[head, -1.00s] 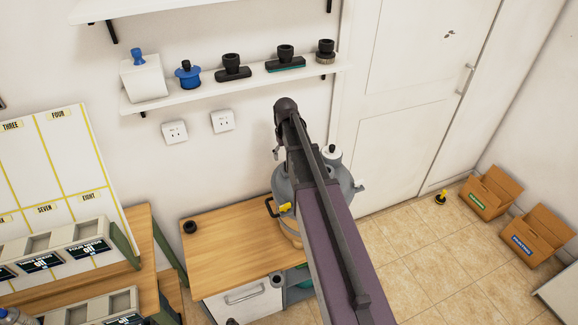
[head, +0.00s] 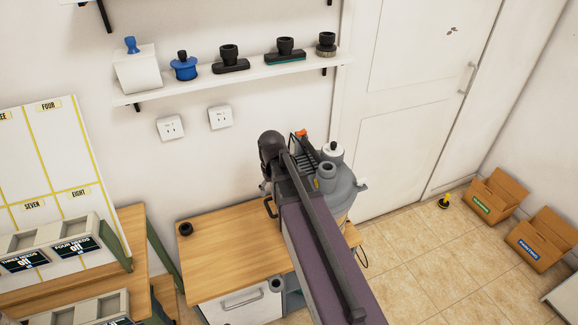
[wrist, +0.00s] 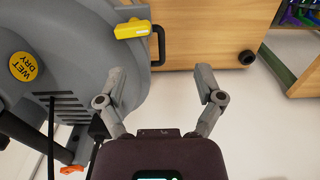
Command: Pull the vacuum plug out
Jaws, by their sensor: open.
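The grey vacuum (head: 348,190) stands at the right end of the wooden cabinet, partly hidden behind my arm in the head view. In the wrist view the vacuum (wrist: 85,60) fills the left side, with a yellow latch and a round WET DRY label. A black cord (wrist: 51,140) runs down over its vents. A small black piece (wrist: 98,128), perhaps the plug, shows beside the vents, close to my left finger; I cannot tell whether it is plugged in. My gripper (wrist: 161,76) is open and empty, beside the vacuum. Its fingers are hidden in the head view.
Two wall sockets (head: 220,117) look empty. A shelf (head: 215,84) with several nozzles hangs above. The wooden cabinet top (head: 225,250) is mostly clear except for a small black ring (head: 185,229). Cardboard boxes (head: 541,238) stand on the floor at right.

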